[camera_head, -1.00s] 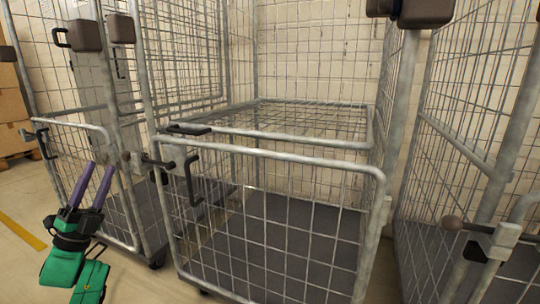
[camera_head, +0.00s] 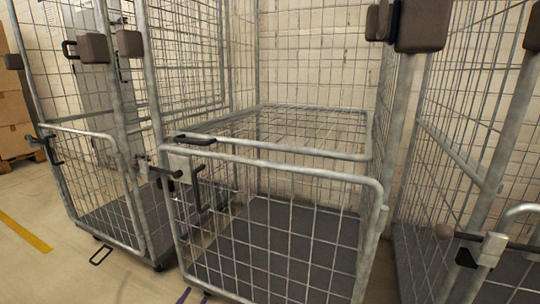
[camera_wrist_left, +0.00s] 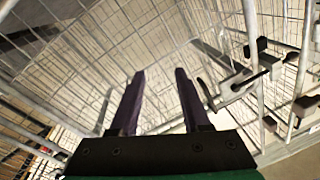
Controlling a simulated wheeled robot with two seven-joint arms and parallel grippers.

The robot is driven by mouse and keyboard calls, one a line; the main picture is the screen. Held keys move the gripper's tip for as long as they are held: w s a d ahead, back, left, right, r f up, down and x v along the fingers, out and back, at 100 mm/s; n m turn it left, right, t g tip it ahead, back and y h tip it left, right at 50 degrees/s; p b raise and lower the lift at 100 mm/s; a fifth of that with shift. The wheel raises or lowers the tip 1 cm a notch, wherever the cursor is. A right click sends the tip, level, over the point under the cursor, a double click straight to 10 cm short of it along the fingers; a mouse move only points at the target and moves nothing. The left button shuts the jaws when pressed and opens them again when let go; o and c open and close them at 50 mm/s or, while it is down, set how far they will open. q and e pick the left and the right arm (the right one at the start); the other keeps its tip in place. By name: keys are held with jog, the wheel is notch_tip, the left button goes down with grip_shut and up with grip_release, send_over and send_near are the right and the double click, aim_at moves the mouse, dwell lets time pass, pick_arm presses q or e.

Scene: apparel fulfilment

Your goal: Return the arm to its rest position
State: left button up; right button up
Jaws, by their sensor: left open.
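My left gripper (camera_head: 196,296) barely shows at the bottom edge of the head view, where only purple fingertips appear in front of the middle cage cart. In the left wrist view, my left gripper (camera_wrist_left: 160,72) has two purple fingers spread apart with nothing between them. Wire mesh and grey cart bars lie beyond the fingers. The rest of my left arm is outside the head view. My right gripper is not in view.
The middle cage cart (camera_head: 275,152) has its low front gate up and a bare dark floor. Another cage cart (camera_head: 85,131) stands at left and one (camera_head: 460,150) at right. Black latches (camera_head: 196,185) stick out. Boxes (camera_head: 14,108) stand far left. Floor is open at lower left.

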pick_arm(q)
jog(key=s+d+f+n+g+h+p, duration=0.1)
jog(key=s+d+f+n+g+p, duration=0.2)
jog(key=s+d, duration=0.5)
jog(key=s+d+f+n+g+p, duration=0.2)
jog(key=s+d+f+n+g, duration=0.25)
jog(key=s, duration=0.65)
jog(key=s+a+r+g+y+p, duration=0.1)
jog(key=s+a+g+y+p, duration=0.2)
jog(key=s+a+p, duration=0.6)
jog(key=s+a+r+m+g+y+p, duration=0.1)
jog(key=s+a+g+p, duration=0.6)
jog(key=p, duration=1.8)
jog(key=shift+s+a+r+y, duration=0.6)
jog(key=shift+s+a+y, duration=0.75)
jog(key=shift+s, duration=1.1)
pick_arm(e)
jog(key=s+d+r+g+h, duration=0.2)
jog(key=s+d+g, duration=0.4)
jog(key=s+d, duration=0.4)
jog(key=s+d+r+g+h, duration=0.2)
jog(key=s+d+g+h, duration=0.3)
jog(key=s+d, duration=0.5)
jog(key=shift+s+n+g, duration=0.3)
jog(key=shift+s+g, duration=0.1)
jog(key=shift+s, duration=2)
